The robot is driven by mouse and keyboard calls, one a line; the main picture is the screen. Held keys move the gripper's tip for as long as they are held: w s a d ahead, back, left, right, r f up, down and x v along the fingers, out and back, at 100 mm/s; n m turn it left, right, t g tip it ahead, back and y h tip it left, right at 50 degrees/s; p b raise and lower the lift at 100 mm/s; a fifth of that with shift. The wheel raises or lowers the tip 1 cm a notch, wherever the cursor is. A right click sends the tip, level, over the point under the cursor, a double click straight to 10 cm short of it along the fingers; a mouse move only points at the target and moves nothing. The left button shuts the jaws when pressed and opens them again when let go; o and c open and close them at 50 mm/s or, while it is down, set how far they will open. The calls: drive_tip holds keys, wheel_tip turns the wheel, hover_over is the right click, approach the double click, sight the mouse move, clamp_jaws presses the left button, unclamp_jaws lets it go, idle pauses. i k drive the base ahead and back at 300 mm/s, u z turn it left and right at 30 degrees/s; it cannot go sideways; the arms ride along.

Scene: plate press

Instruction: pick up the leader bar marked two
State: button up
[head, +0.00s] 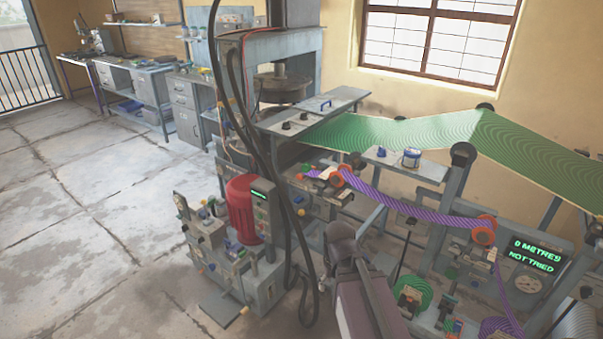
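I cannot pick out a leader bar marked two; no such marking is legible in the head view. A purple patterned strip (420,210) runs from an orange roller (338,178) at the left to another orange roller (484,232) at the right, where it turns down. A wide green patterned web (400,135) runs above it. A dark grey and purple link of my arm rises from the bottom centre and hides part of the machine's lower front. My gripper's fingers do not show.
The press (285,85) stands at the back centre. A red motor (241,207) and a grey unit stand left of my arm. A display (535,256) reads "0 METRES NOT TRIED". Black cables (285,190) hang in front. The floor (90,220) at left is clear.

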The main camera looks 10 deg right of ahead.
sight(307, 168)
drive_tip(key=z, duration=0.85)
drive_tip(key=i, duration=0.75)
drive_tip(key=u, duration=0.1)
